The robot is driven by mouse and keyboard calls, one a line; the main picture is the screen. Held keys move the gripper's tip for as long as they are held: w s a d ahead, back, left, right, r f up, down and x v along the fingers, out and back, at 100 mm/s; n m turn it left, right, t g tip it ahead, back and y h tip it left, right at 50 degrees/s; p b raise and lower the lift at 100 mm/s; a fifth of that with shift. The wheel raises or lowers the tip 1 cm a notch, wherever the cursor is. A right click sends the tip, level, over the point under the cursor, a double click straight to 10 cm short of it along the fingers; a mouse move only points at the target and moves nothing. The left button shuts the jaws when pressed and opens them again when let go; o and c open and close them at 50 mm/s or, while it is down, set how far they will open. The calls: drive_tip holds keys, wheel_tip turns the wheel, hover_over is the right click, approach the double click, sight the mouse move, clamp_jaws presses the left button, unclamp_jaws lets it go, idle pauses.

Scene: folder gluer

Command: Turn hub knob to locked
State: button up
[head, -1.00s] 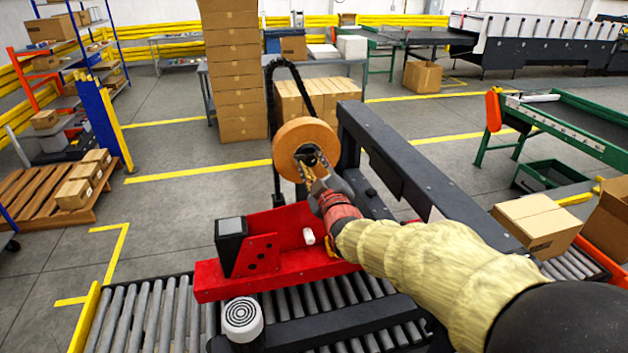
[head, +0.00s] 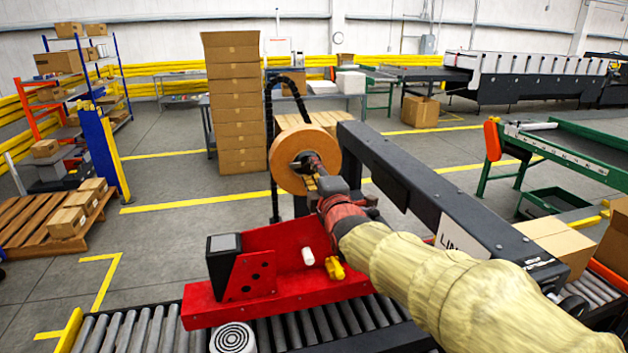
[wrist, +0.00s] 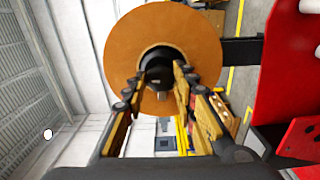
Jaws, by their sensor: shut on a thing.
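A tan tape roll (head: 283,178) is mounted upright on a hub above the red machine bracket. The dark hub knob (wrist: 158,68) shows at the centre of the roll in the wrist view. My gripper (head: 312,168) reaches to the roll's centre from the front right. In the wrist view, its two yellow-padded fingers (wrist: 157,84) stand on either side of the knob and are shut on it. The fingers hide part of the knob in the head view. I cannot read any locked mark on it.
The red bracket (head: 205,303) lies below the roll, with a white cylinder (head: 308,257) and a yellow part (head: 334,268) on it. A dark beam (head: 400,178) runs close to the right of the roll. Roller conveyor (head: 130,325) is in front.

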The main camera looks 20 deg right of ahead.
drive_tip(key=shift+n, duration=0.3)
drive_tip(key=o, duration=1.1)
drive_tip(key=shift+o, duration=0.3)
drive_tip(key=shift+s, duration=0.15)
drive_tip(key=s, duration=1.1)
drive_tip(key=shift+s, duration=0.35)
